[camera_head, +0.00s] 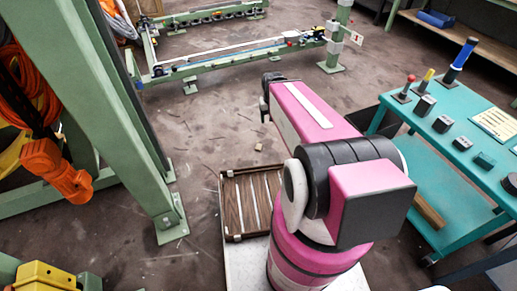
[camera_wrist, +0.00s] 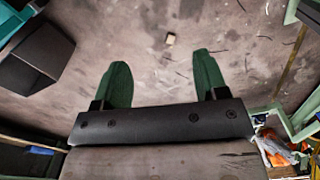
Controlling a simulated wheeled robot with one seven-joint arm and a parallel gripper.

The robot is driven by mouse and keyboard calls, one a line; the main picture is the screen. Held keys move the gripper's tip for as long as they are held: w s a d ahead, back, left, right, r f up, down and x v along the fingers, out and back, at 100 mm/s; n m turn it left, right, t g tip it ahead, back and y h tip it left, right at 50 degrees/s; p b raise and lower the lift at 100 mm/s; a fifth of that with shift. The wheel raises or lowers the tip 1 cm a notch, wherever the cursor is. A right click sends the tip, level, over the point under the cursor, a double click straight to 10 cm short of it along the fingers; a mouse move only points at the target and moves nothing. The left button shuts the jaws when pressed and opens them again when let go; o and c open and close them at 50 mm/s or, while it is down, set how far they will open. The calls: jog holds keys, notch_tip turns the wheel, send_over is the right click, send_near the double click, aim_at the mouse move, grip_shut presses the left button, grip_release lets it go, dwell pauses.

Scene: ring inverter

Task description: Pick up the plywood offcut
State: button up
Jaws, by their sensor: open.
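The plywood offcut is a small tan block lying on the bare concrete floor. It shows in the head view (camera_head: 258,147), left of my pink arm, and in the wrist view (camera_wrist: 171,39), near the top middle. My gripper (camera_wrist: 161,72) is open and empty, its two green fingers spread apart. In the wrist view the offcut lies beyond the fingertips, between their lines and apart from them. In the head view my arm hides most of the gripper.
A wooden slatted tray (camera_head: 230,205) lies near my base. A teal cart (camera_head: 461,121) with knobs and a dark open bin (camera_head: 372,116) stand at the right. A green post (camera_head: 112,105) rises at the left; a green rail frame (camera_head: 215,64) lies behind. The floor around the offcut is clear.

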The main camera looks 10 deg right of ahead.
jog(key=shift+o, duration=0.6)
jog(key=shift+s, duration=0.15)
jog(key=m, duration=0.5)
send_over(258, 148)
notch_tip(258, 148, down, 44)
jog(key=f, duration=0.5)
jog(key=shift+w+a+f, duration=0.2)
jog(key=shift+w, duration=0.15)
jog(key=shift+s+d+f, duration=0.1)
jog(key=shift+d+f, duration=0.05)
jog(key=shift+f, duration=1.2)
jog(key=shift+s+d+f, duration=0.1)
jog(key=shift+f, duration=1.25)
jog(key=c, duration=1)
